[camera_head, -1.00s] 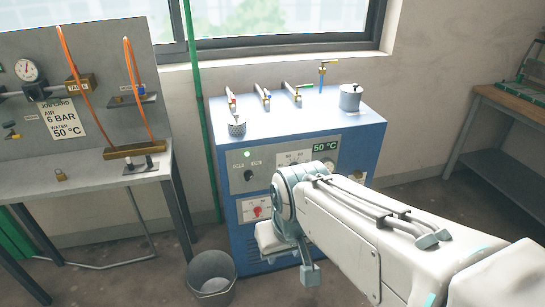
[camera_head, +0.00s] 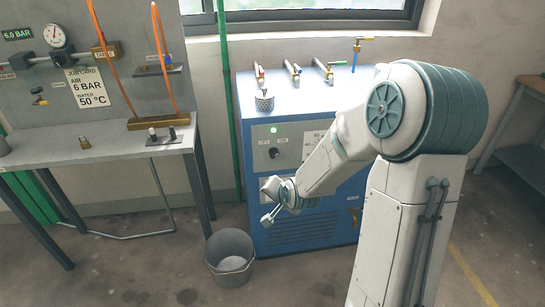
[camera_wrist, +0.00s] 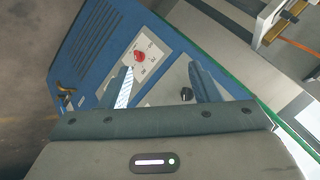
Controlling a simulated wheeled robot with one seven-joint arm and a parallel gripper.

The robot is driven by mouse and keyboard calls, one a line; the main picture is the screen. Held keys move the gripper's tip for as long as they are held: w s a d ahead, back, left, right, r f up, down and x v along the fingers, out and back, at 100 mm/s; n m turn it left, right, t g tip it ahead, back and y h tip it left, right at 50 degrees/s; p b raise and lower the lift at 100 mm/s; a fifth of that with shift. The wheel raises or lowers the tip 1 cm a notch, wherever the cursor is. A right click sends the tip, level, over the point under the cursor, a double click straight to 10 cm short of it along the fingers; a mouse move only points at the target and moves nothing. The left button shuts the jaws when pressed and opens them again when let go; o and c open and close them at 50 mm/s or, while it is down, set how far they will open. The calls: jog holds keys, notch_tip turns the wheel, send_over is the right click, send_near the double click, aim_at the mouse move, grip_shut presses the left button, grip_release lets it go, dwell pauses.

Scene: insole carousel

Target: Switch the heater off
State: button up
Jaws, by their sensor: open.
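The heater (camera_head: 310,222) is a blue cabinet with a white top against the wall below the window. Its front panel has a lit green lamp (camera_head: 273,130) above a black knob (camera_head: 273,153), which also shows in the wrist view (camera_wrist: 187,95). In the wrist view a red knob (camera_wrist: 139,56) sits on a white plate on the blue front. My gripper (camera_head: 267,202) is in front of the lower panel. In the wrist view its open fingers (camera_wrist: 165,80) hold nothing, and the red knob shows beyond them.
A grey bucket (camera_head: 230,258) stands on the floor left of the heater. A workbench (camera_head: 100,147) with gauges, orange hoses and a job card (camera_head: 87,88) is on the left. Several small taps and a metal cup (camera_head: 264,104) are on the heater's top.

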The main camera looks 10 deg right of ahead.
jog(key=w+a+f+m+t+y+b, duration=0.2)
jog(key=w+f+m+t, duration=0.25)
jog(key=w+m, duration=0.2)
jog(key=m+t+h+b, duration=0.2)
jog(key=m+t+h, duration=0.25)
jog(key=m, duration=0.85)
send_near(275, 156)
jog(key=shift+n+t, duration=0.25)
jog(key=shift+t, duration=0.15)
jog(key=w, duration=0.3)
jog(key=w+p, duration=0.1)
jog(key=w, duration=0.5)
jog(key=shift+w+f, duration=0.25)
jog(key=shift+f, duration=0.05)
jog(key=c, duration=1)
